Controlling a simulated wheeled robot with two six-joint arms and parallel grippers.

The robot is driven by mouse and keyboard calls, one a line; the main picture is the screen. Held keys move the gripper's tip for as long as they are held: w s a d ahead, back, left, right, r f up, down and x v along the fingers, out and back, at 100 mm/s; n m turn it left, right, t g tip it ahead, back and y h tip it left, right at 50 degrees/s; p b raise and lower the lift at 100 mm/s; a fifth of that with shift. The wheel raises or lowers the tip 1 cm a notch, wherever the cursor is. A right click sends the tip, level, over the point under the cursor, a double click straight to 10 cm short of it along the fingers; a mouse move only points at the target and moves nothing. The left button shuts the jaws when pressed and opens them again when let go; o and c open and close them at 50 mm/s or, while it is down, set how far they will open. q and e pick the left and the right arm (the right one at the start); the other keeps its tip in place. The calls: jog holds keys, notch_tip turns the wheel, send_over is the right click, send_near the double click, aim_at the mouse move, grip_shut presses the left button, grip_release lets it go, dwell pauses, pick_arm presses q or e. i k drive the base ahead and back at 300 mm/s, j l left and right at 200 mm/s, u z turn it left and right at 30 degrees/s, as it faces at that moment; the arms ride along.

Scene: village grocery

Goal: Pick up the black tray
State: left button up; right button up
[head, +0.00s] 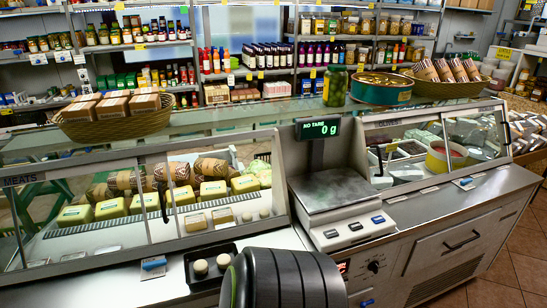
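The black tray (207,281) lies on the steel counter ledge in front of the glass display case, left of centre low in the head view. Two small round whitish pieces (200,267) sit in it, side by side. A large dark ribbed rounded shape in the foreground, edged in green, covers the counter just right of the tray and may hide its right front corner. Neither of my grippers is in view.
A scale (335,195) with a steel plate stands right of the tray, its display reading 0 g. The glass case (110,245) rises close behind. Bare ledge (100,285) lies further left.

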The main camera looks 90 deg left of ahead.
aim_at(214, 272)
jog(key=l+u, duration=0.1)
jog(key=u, duration=4.15)
